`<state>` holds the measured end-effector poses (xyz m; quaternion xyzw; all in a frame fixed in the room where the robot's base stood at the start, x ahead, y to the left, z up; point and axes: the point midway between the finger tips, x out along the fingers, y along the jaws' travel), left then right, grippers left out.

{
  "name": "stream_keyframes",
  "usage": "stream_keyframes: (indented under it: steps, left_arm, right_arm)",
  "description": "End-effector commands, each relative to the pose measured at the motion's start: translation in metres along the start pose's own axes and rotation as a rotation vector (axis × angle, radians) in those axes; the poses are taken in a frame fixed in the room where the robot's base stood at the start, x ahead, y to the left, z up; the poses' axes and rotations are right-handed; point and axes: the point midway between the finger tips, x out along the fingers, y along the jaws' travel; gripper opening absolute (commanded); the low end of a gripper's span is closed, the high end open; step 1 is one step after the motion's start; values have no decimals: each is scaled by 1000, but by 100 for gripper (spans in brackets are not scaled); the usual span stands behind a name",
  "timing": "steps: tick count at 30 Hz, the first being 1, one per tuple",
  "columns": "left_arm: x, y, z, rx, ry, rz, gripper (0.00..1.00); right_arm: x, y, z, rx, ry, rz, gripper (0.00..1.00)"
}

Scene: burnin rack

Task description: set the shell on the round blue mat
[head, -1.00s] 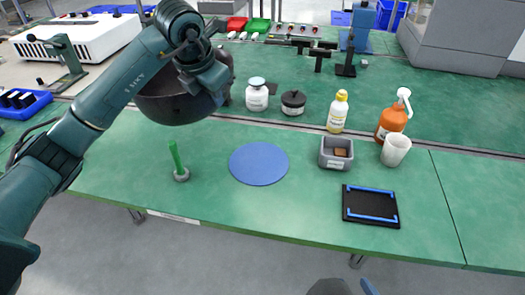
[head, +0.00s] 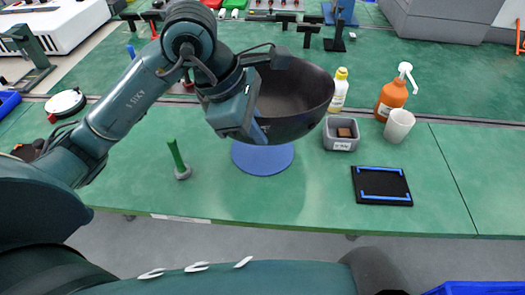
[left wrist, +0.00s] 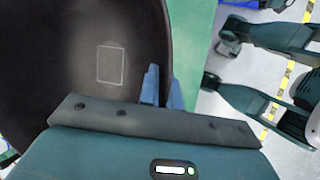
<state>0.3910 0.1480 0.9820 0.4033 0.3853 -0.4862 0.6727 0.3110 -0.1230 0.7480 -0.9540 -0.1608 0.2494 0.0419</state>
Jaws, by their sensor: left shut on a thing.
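The shell is a large dark bowl (head: 300,98), open side up and slightly tilted. My left gripper (head: 258,130) is shut on its left rim. The shell is held in the air above the round blue mat (head: 262,160), hiding the mat's back part. In the left wrist view the shell's dark inside (left wrist: 75,55), with a faint pale rectangle, fills the left, and the blue fingers (left wrist: 162,90) pinch its edge. My right gripper is not in view.
A green post (head: 178,158) stands left of the mat. A grey bin (head: 341,134), yellow-labelled bottle (head: 338,92), orange pump bottle (head: 391,98) and white cup (head: 399,125) stand to the right. A black tray with blue strips (head: 382,186) lies front right.

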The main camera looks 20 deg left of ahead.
Motion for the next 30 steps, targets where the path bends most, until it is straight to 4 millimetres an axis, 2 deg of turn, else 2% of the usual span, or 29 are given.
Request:
stream_keyframes:
  steps: [1,3,8,15,29,30]
  left_arm:
    - [11,-3,-5,-4,2,-5,0]
    - [21,-4,-9,-3,1,-3,0]
    - [35,-6,-14,-3,0,0,0]
    - [66,-12,-27,-5,1,-2,0]
    - [75,-13,-31,-2,1,4,0]
    - [74,-13,-31,-3,1,2,8]
  right_arm:
    - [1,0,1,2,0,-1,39]
    - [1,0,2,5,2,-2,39]
    - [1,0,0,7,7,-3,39]
    - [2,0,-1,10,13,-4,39]
    - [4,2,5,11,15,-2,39]
    - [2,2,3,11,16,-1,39]
